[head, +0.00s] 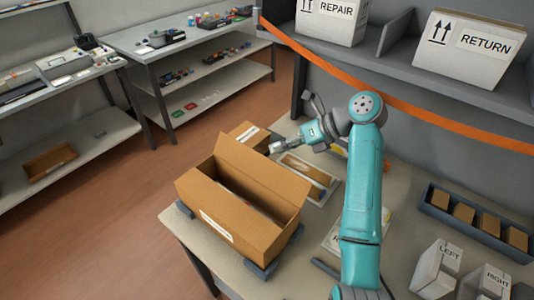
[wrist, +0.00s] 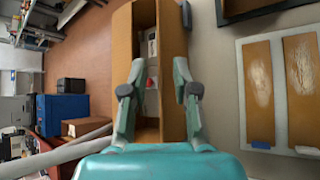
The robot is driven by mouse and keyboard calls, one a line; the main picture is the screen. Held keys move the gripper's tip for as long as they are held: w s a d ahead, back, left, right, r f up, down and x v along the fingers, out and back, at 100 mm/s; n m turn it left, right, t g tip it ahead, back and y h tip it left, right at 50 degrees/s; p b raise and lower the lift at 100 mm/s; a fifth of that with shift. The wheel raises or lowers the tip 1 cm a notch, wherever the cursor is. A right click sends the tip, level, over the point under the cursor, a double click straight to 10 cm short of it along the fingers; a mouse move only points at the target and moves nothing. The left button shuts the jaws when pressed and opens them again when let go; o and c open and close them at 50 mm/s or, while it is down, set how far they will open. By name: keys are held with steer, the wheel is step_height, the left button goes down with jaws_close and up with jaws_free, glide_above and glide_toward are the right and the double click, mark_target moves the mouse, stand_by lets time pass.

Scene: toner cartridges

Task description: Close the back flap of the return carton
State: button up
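The return carton (head: 222,222) is an open brown box with a white label, standing at the table's left end. Its back flap (head: 262,172) stands up, tilted, along the far side. My gripper (head: 275,148) is just beyond the flap's upper edge; whether it touches the flap I cannot tell. In the wrist view my gripper (wrist: 159,66) is open, its fingertips apart with nothing held between them. The open carton (wrist: 145,14) shows ahead and between the fingers, with pale items inside. A brown panel along its right side appears to be the flap.
A small labelled box (head: 243,130) stands behind the carton. A tray with brown panels (wrist: 240,60) lies beside it. White LEFT (head: 437,268) and RIGHT cartons and a dark bin (head: 470,226) are at right. A shelf with REPAIR and RETURN boxes (head: 465,72) overhangs behind.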

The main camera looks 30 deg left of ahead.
mark_target(257, 167)
steer(key=x, duration=0.6)
steer(key=shift+s+a+f, duration=0.1)
steer(key=shift+a+f, duration=0.05)
jaws_close()
